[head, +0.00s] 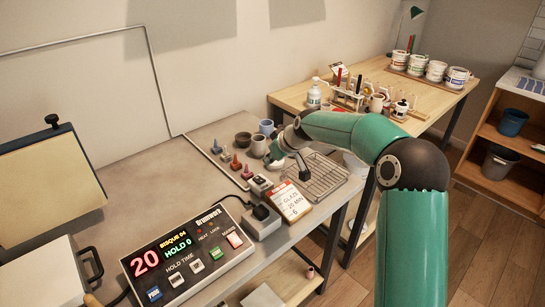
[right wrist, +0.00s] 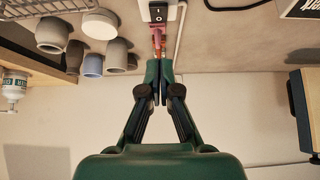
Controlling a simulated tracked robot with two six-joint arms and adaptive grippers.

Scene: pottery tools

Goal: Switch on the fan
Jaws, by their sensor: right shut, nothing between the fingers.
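No fan can be made out in either view. A white switch block (head: 260,183) with a black rocker switch lies on the grey bench. The rocker (right wrist: 157,13) shows at the top of the right wrist view, with white marks on it. A white socket block (head: 263,221) with a black plug sits in front of the switch block. My left gripper is not in view.
Small coloured-handled tools (head: 236,163) stand left of my right gripper. Cups (head: 259,145) stand behind it. A control box (head: 188,254) with a lit display sits in front.

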